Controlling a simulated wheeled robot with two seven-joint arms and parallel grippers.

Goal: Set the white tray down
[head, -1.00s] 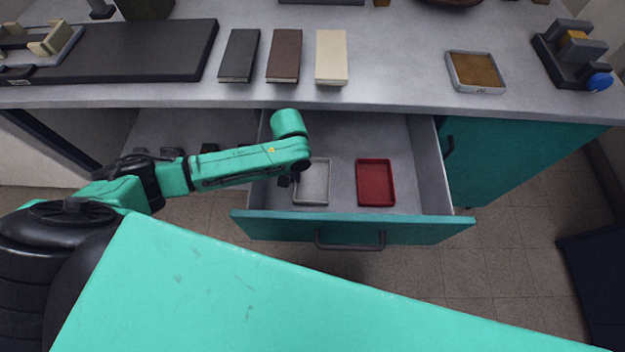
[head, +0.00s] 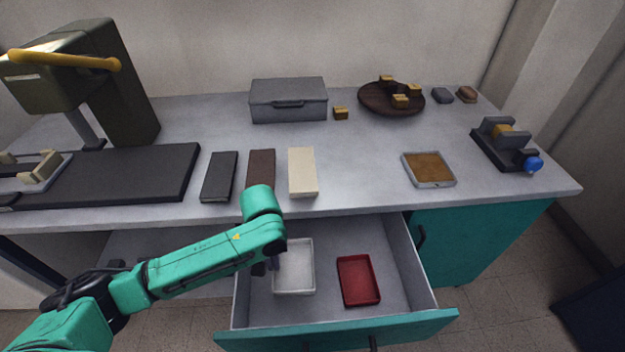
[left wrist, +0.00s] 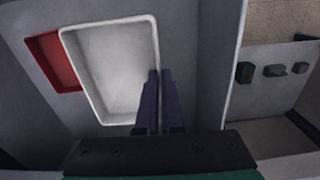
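The white tray (head: 294,290) is over the left part of the open drawer, left of the red tray (head: 359,280). In the left wrist view the white tray (left wrist: 112,75) looks larger and covers part of the red tray (left wrist: 50,62), so it appears raised above the drawer floor. My left gripper (head: 275,264) is at the tray's left wall. In the left wrist view its two dark fingers (left wrist: 160,98) are closed together on that wall. The gap under the tray is hard to judge. My right gripper is not in view.
The drawer (head: 335,330) is pulled out below the grey counter (head: 350,165). Dark, brown and cream blocks (head: 302,172) lie near the counter's front edge. A tray with a brown inside (head: 428,169) is at the right. The drawer floor is clear around the red tray.

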